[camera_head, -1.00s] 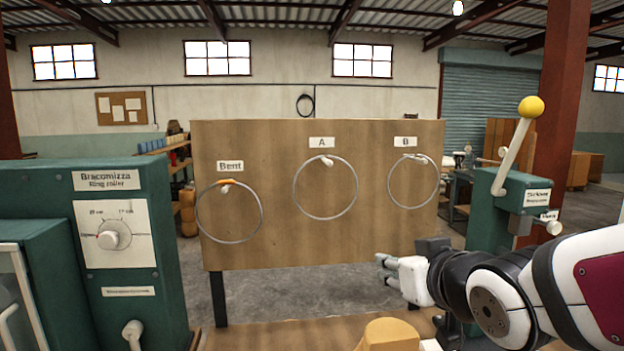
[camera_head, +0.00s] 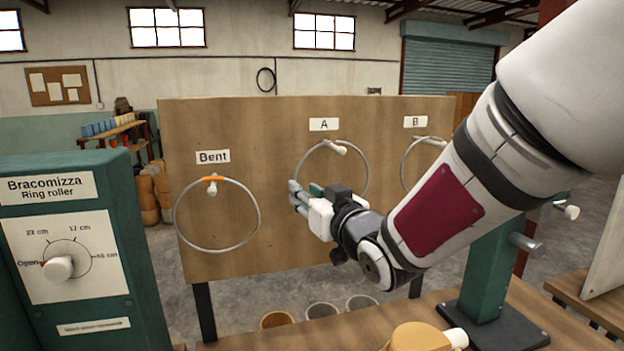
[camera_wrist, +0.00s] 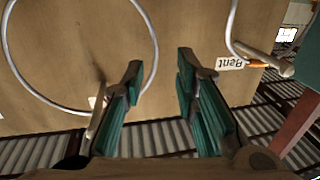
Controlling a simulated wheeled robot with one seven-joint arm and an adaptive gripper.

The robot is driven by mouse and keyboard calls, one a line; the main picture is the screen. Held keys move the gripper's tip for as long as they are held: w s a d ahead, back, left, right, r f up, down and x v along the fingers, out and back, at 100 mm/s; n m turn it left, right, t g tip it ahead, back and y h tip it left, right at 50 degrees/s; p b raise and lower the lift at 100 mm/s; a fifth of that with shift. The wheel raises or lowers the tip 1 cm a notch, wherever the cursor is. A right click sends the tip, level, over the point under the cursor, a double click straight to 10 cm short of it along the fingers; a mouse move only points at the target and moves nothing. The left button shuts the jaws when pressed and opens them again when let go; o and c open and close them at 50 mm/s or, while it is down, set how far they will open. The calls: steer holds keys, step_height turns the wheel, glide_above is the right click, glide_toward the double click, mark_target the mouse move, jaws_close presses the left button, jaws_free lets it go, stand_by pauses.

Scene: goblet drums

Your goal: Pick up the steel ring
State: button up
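Three thin steel rings hang on pegs on a brown board (camera_head: 215,130). The ring under the "Bent" label (camera_head: 260,212) has an orange mark at its top. Ring A (camera_head: 369,175) hangs mid-board, partly hidden by my gripper. Ring B (camera_head: 403,165) is mostly hidden by my arm. My gripper (camera_head: 294,192) is in front of the board, between the Bent ring and ring A, fingers pointing left. In the wrist view my gripper (camera_wrist: 160,68) is open and empty, with one ring (camera_wrist: 155,50) at left and the Bent ring (camera_wrist: 229,30) at right.
A green ring roller (camera_head: 65,250) with a dial set near "Open" stands at the left. Several cups (camera_head: 322,311) stand low below the board. A yellowish rounded object (camera_head: 418,337) is at the front. A green stand (camera_head: 487,270) is at the right, behind my arm.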

steer(key=shift+d+f+p+x, duration=0.1)
steer(key=shift+p+x, duration=0.1)
steer(key=shift+x, duration=1)
steer(key=shift+d+f+p+x, duration=0.1)
steer(key=shift+d+p+x, duration=0.05)
steer(key=shift+x, duration=1.05)
steer(key=shift+d+p+x, duration=0.1)
steer(key=shift+p+x, duration=0.1)
steer(key=shift+x, duration=1)
steer(key=shift+w, duration=0.15)
steer(key=shift+c, duration=0.6)
jaws_close()
